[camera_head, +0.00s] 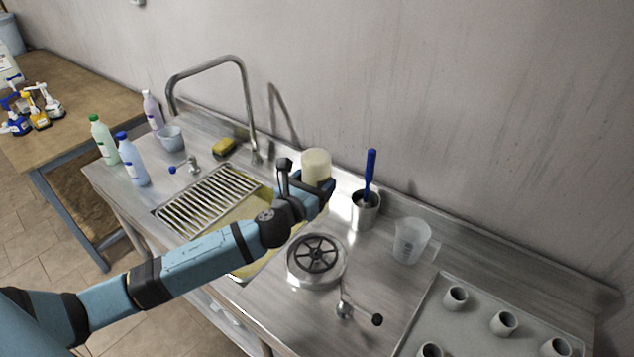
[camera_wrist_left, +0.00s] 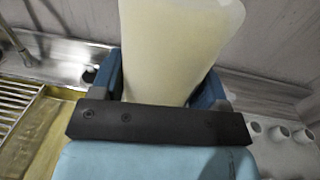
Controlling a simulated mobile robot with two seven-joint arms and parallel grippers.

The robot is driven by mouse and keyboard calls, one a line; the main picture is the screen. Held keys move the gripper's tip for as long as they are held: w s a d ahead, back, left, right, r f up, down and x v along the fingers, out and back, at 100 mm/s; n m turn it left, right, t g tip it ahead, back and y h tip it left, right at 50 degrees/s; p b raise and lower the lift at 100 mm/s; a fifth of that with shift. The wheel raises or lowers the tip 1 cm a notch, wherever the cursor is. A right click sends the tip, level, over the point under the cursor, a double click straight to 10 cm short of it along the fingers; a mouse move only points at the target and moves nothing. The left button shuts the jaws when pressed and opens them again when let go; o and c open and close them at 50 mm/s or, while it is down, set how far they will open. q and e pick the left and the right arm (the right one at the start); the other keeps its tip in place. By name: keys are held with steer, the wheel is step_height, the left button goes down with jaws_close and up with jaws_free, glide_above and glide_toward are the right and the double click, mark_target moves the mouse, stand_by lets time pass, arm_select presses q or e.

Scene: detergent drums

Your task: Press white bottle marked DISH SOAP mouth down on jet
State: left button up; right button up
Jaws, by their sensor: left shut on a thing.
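My left gripper (camera_head: 311,184) is shut on a cream-white bottle (camera_head: 316,163) and holds it above the counter, over the sink's back right side. The bottle's broad, plain end points up in the head view. Its lower part and mouth are hidden by the gripper, and no lettering shows. In the left wrist view the pale bottle (camera_wrist_left: 175,50) stands between the blue fingers (camera_wrist_left: 168,92). The jet, a round steel rinser with a black spoked top (camera_head: 317,253), is set in the counter nearer the front, apart from the bottle. My right gripper is out of view.
A measuring jug (camera_head: 411,241) and a steel cup (camera_head: 365,210) with a blue-handled brush stand right of the jet. A tray (camera_head: 452,322) holds several small cups. A tall faucet (camera_head: 247,100) rises behind the sink. Several bottles, including a blue-capped one (camera_head: 133,163), stand left.

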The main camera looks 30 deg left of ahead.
arm_select(q)
steer(key=shift+s+f, duration=0.1)
steer(key=shift+f, duration=0.3)
steer(key=b, duration=0.3)
glide_above(314, 223)
steer(key=f, duration=0.7)
steer(key=shift+w+a, duration=0.1)
steer(key=shift+w, duration=0.25)
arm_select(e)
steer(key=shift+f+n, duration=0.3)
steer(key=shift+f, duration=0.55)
arm_select(q)
steer(key=shift+f+b, duration=0.45)
steer(key=shift+f, duration=0.05)
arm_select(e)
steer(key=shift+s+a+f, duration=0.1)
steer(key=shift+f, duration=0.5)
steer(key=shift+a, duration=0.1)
arm_select(q)
steer(key=shift+f+b, duration=0.6)
steer(key=shift+f, duration=0.15)
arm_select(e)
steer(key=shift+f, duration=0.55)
